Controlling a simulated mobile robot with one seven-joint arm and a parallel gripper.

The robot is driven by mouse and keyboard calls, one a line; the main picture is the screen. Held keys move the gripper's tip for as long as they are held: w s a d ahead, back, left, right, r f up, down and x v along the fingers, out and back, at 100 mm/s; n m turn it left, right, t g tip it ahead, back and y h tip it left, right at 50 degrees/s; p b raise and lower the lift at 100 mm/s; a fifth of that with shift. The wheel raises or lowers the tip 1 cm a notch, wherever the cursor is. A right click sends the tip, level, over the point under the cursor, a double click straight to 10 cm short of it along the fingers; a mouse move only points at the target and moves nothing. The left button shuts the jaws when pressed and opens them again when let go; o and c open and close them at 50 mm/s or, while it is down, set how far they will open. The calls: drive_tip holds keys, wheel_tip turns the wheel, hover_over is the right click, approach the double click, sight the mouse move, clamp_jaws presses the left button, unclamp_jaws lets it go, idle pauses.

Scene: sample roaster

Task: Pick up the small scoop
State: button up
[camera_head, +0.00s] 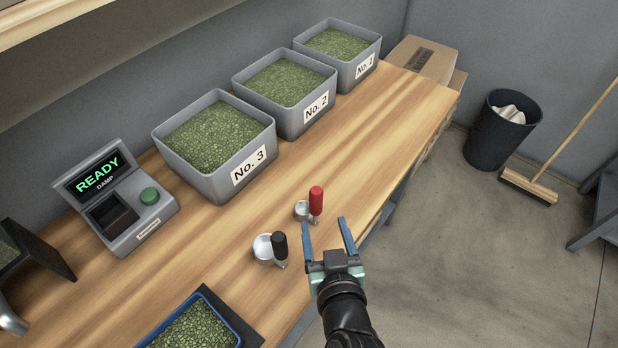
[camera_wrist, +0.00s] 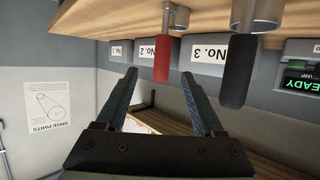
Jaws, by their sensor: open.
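Two metal scoops with upright handles stand on the bench. The smaller one has a red handle (camera_head: 316,201) and a small round cup (camera_head: 302,210). The larger scoop (camera_head: 264,247) has a black handle and sits nearer, to its left. My gripper (camera_head: 326,224) is open and empty at the bench's front edge, its blue fingers pointing toward the red handle. In the upside-down wrist view, the red handle (camera_wrist: 163,50) appears between the two fingertips (camera_wrist: 158,76), seemingly just beyond them. The black handle (camera_wrist: 237,70) is to the right of the fingers there. No contact is visible.
Grey bins of green beans, labelled No. 3 (camera_head: 182,168), No. 2 (camera_head: 240,97) and No. 1 (camera_head: 300,50), line the back. A meter (camera_head: 130,232) reads READY. A blue tray (camera_head: 252,338) lies nearest. Bare bench surrounds the scoops.

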sight(318, 207)
drive_tip(key=p+x, duration=0.1)
drive_tip(key=x, duration=0.6)
drive_tip(key=shift+s+f+p, duration=0.1)
drive_tip(key=shift+f+p, duration=0.15)
drive_tip(key=shift+p, duration=0.15)
drive_tip(key=shift+p+x, duration=0.4)
drive_tip(key=shift+x, duration=2.3)
drive_tip(key=shift+a, duration=0.15)
drive_tip(key=shift+s+g, duration=0.1)
drive_tip(key=shift+g, duration=0.2)
clamp_jaws()
